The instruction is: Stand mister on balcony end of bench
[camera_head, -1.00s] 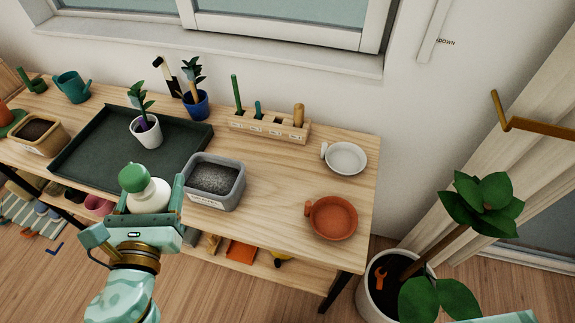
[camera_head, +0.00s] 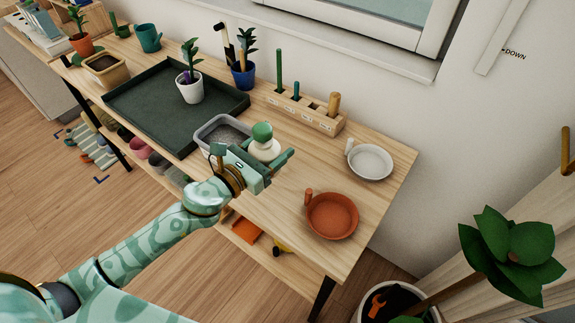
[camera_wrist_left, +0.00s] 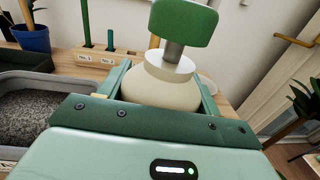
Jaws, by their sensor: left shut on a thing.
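The mister, a cream bottle with a green head, shows in the head view (camera_head: 263,146) and large in the left wrist view (camera_wrist_left: 160,88). My left gripper (camera_head: 272,160) is shut on its body and holds it upright. In the head view it is over the bench beside the grey gravel tub; the gap beneath it is hidden. The wooden bench (camera_head: 262,205) runs from upper left to its right end, nearest the curtain. That end carries a terracotta dish (camera_head: 332,215) and a white dish (camera_head: 370,162). My right gripper is not in view.
The grey gravel tub (camera_head: 208,131) and dark tray (camera_head: 130,108) stand left of the gripper. A wooden tool rack (camera_head: 305,112) stands along the back. A large potted plant (camera_head: 505,250) stands on the floor beyond the bench's right end. Bare wood lies between rack and terracotta dish.

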